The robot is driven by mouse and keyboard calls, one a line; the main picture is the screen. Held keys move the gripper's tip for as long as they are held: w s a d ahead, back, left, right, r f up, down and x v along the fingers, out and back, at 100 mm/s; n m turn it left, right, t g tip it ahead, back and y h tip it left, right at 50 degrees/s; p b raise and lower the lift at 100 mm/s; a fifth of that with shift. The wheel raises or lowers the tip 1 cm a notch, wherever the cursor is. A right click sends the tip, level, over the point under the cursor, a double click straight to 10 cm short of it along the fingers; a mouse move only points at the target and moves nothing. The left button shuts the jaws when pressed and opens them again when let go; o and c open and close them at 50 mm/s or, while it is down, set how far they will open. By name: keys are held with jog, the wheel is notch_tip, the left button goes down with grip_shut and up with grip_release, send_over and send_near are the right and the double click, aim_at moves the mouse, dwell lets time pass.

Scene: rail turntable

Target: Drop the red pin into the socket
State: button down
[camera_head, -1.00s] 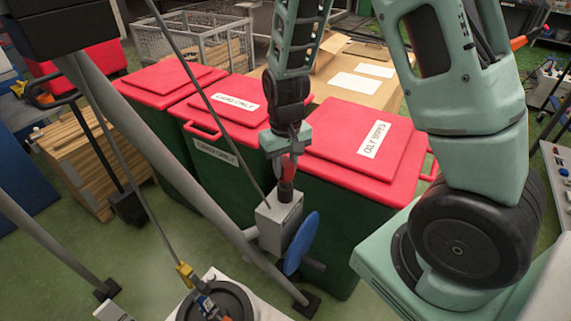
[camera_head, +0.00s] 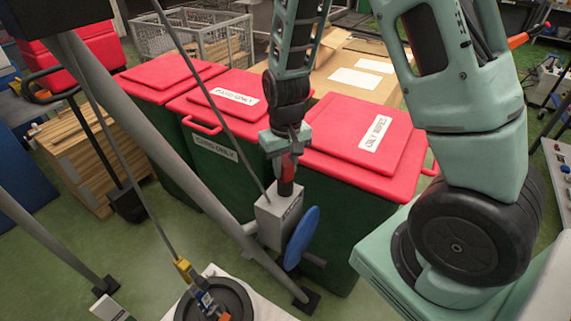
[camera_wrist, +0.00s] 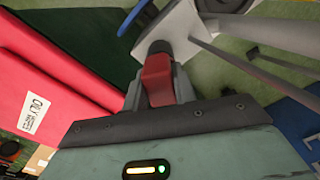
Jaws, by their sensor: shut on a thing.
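The red pin (camera_head: 288,165) hangs upright in my gripper (camera_head: 287,150), directly over a light grey box with a blue disc on its side (camera_head: 278,218). A dark cylinder below the red part meets the box top. I cannot tell whether it is the pin's lower end or a collar of the socket. In the wrist view, my gripper (camera_wrist: 158,90) is shut on the red pin (camera_wrist: 156,72), with the dark round part beyond it against the box top (camera_wrist: 182,38). The socket's opening is hidden.
Green bins with red lids (camera_head: 362,140) stand close behind the box. A sloping grey pole (camera_head: 165,155) and thin rods cross in front and to the left. A round dark plate (camera_head: 215,300) sits at the bottom.

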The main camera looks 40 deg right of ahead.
jog(key=shift+f, duration=0.15)
jog(key=c, duration=1.1)
grip_release()
jog(key=shift+o, duration=0.2)
notch_tip(320, 180, up, 18)
jog(key=b, duration=0.1)
jog(key=shift+f+b, duration=0.25)
jog(key=shift+b, duration=0.15)
